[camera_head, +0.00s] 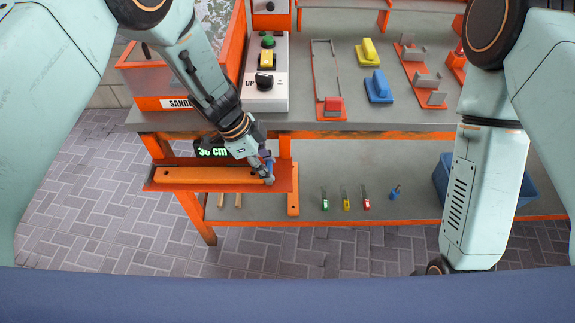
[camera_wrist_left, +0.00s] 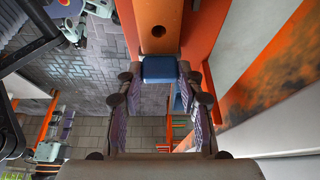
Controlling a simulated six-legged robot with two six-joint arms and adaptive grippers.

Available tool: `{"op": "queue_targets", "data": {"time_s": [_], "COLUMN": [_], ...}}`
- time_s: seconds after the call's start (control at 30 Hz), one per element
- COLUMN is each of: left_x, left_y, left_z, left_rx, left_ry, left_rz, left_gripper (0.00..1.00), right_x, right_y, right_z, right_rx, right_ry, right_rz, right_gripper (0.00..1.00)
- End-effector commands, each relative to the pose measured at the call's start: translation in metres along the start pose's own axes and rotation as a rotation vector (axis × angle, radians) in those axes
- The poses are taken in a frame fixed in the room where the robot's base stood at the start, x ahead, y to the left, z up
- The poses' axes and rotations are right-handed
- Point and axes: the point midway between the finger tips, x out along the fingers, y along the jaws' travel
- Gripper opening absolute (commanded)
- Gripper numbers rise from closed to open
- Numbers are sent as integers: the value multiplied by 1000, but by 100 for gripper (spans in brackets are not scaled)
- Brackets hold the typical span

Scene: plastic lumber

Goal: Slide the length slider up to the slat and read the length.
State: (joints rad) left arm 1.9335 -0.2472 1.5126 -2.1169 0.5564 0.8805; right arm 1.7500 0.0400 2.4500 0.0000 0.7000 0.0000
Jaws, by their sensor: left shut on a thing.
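The orange slat (camera_head: 205,175) lies lengthwise on a red-orange measuring tray at the front left of the bench. The left wrist view shows its end with a dark hole (camera_wrist_left: 158,32). My left gripper (camera_head: 266,176) is at the slat's right end. It is shut on the blue length slider (camera_wrist_left: 159,70), which sits between the fingertips right at the slat's end. No gap shows, but contact cannot be told for sure. A dark display (camera_head: 212,151) behind the slat shows green digits, 30 or 36 cm, partly covered. My right arm shows, but its fingers do not.
A control box (camera_head: 265,95) with a green button and black knob stands behind my left arm. Yellow (camera_head: 367,52) and blue (camera_head: 378,86) handled blocks lie on the grey bench. Small coloured tools (camera_head: 346,200) and a blue bin (camera_head: 441,180) are on the lower shelf.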

Motion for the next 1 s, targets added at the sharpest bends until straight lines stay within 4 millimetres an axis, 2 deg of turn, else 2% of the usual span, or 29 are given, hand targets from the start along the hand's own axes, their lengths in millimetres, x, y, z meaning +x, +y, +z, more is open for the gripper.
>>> {"op": "queue_targets", "data": {"time_s": [0.6, 0.9, 0.93, 1.0], "left_x": [-7, -7, -7, -7], "left_y": [-1, -2, -2, -1], "left_z": [14, 14, 14, 14], "left_rx": [0, 0, 0, 0], "left_ry": [0, 0, 0, 0], "left_rz": [-3, -4, -4, -4], "left_gripper": [2, 2, 39, 45], "right_x": [-2, -2, -2, -2], "right_y": [0, 0, 0, 0], "right_z": [0, 0, 0, 0], "right_rx": [0, 0, 0, 0], "right_ry": [0, 0, 0, 0], "right_rz": [0, 0, 0, 0], "right_gripper": [40, 40, 40, 40]}}
